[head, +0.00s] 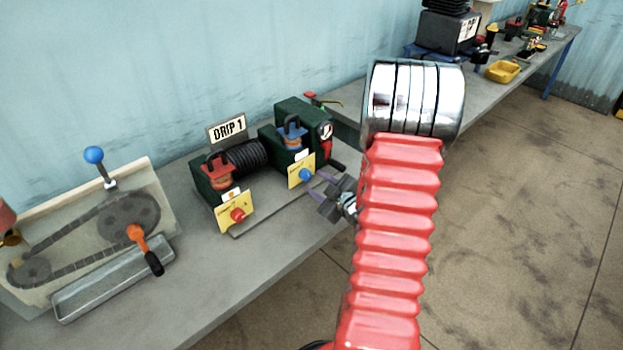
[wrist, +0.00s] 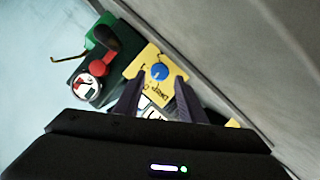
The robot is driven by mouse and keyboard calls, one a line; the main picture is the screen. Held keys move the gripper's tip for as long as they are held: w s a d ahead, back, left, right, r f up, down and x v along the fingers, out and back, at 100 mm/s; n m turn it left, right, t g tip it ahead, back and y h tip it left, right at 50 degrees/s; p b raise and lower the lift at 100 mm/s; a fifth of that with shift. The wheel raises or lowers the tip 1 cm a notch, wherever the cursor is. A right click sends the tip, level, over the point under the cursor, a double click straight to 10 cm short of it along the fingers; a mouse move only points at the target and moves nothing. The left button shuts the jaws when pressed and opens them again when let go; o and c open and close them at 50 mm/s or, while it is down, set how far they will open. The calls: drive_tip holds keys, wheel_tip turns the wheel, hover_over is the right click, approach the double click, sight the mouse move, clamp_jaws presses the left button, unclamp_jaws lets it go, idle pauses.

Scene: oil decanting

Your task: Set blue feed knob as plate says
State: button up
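The blue feed knob (head: 306,175) sits on a yellow plate (head: 294,183) at the front of the right green unit. In the wrist view the blue knob (wrist: 159,72) shows on its yellow plate (wrist: 148,63), with black markings too small to read surely. My gripper (head: 328,190) is just right of the plate in the head view. In the wrist view its two dark fingers (wrist: 160,88) are spread apart, with the knob just beyond the gap between the tips. The gripper is open and looks empty. Whether a fingertip touches the plate I cannot tell.
A gauge (head: 326,131) and red-handled parts are on the right unit. A chain-drive board (head: 90,225) and metal trough (head: 113,279) are at left. Bare bench (head: 215,300) lies in front.

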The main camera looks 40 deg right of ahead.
sight(308, 177)
drive_tip(key=x, duration=0.5)
drive_tip(key=shift+c, duration=0.3)
drive_tip(key=c, duration=0.6)
drive_tip(key=shift+d, duration=0.3)
drive_tip(key=shift+c, duration=0.5)
drive_tip(key=shift+a, duration=0.2)
